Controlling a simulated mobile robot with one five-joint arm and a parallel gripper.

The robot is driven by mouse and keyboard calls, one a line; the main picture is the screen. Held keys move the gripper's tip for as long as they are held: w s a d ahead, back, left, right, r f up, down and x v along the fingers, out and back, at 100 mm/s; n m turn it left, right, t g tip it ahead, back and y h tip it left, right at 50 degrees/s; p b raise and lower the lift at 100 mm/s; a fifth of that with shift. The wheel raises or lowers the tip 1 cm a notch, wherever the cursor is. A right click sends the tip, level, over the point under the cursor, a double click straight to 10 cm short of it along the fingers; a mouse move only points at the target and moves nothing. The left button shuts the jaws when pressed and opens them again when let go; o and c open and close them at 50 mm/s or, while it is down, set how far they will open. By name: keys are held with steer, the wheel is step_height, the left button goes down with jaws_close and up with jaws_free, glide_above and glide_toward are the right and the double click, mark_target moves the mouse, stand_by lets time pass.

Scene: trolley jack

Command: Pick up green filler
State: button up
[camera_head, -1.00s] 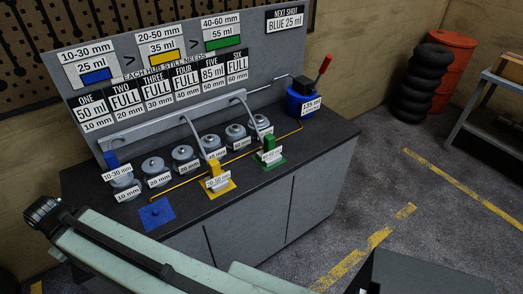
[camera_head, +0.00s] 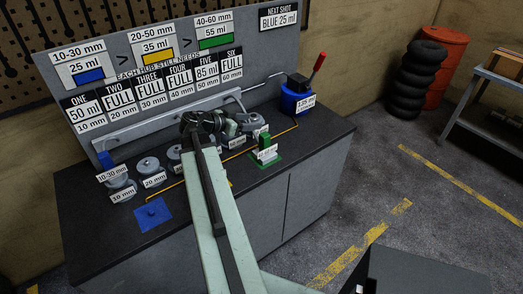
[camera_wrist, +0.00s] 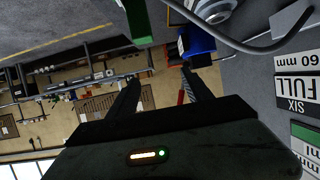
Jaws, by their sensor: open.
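The green filler (camera_head: 265,146) stands upright on its green pad (camera_head: 262,161) near the worktop's front edge, with a white label on it. In the wrist view a green piece (camera_wrist: 138,22), likely the filler, shows at the top edge, cut off. My gripper (camera_head: 215,122) is over the worktop, left of the green filler and apart from it. Its two fingers (camera_wrist: 158,78) are spread with nothing between them in the wrist view. My arm hides the yellow filler and part of the row of hubs.
Several grey hubs (camera_head: 149,167) stand along the worktop (camera_head: 110,235), with a grey rail behind. A blue pad (camera_head: 153,214) lies at the left. A blue pump with a red handle (camera_head: 318,65) stands at the right. The sign board (camera_head: 248,65) rises behind.

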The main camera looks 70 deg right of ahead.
mark_target(261, 138)
steer(key=f+b, duration=0.3)
steer(key=s+f+b, duration=0.1)
steer(key=f+b, duration=0.2)
steer(key=s+d+f+b, duration=0.1)
steer(key=f+b, duration=0.2)
steer(key=shift+s+f, duration=0.2)
steer(key=shift+s+d+r, duration=0.15)
steer(key=shift+s+d, duration=0.25)
steer(key=shift+d, duration=0.3)
steer(key=shift+s+d, duration=0.15)
steer(key=shift+d, duration=0.1)
steer(key=b+x, duration=0.2)
steer(key=x, duration=0.3)
steer(key=shift+a+r, duration=0.1)
steer(key=shift+c, duration=0.4)
jaws_close()
